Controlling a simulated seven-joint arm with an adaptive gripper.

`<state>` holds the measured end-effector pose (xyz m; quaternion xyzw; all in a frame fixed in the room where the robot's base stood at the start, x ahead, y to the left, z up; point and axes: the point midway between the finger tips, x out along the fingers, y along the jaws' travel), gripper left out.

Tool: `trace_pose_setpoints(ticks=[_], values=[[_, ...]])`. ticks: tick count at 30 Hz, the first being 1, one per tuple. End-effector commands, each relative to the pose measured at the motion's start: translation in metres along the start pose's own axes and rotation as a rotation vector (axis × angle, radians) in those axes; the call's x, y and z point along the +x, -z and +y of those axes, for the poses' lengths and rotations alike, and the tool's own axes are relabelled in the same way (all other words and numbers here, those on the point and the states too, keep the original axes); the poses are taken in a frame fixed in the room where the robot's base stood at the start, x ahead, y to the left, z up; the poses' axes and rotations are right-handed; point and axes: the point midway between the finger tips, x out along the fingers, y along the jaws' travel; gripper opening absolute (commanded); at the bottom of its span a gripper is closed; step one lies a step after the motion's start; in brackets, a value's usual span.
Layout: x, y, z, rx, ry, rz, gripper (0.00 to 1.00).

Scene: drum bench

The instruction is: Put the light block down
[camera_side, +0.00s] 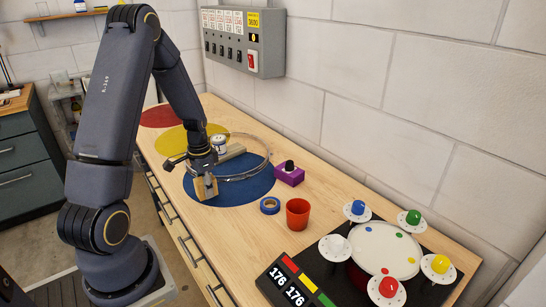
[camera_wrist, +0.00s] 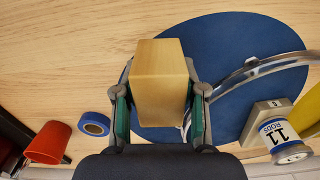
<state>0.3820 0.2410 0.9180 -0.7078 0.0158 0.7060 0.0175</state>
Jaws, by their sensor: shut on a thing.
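A tan wooden block (camera_side: 206,188) is held in my gripper (camera_side: 204,180) over the front left part of the blue disc (camera_side: 240,190). In the wrist view the block (camera_wrist: 158,85) sits between the two green-padded fingers of my gripper (camera_wrist: 158,100), with the blue disc (camera_wrist: 225,40) behind it. The block's underside is hidden in the wrist view, and I cannot tell whether it touches the disc.
Blue tape (camera_side: 270,205), a red cup (camera_side: 297,214) and a purple button box (camera_side: 289,174) stand to the right.

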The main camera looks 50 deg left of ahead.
Motion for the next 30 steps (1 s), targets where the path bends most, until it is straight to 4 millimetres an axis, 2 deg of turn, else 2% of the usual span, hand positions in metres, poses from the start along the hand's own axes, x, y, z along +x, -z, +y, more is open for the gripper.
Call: trace_pose_setpoints(ticks=[1, 4, 17, 18, 25, 30], values=[[0.01, -0.002, 0.002, 0.0, -0.005, -0.006, 0.04], [0.019, -0.002, 0.002, 0.0, -0.002, -0.004, 0.04], [0.025, -0.002, 0.002, 0.001, -0.001, -0.003, 0.04], [0.026, -0.002, 0.002, 0.001, -0.001, -0.003, 0.42], [0.025, -0.002, 0.002, 0.001, -0.001, -0.003, 0.66], [0.025, -0.002, 0.002, 0.001, -0.001, -0.003, 0.66]])
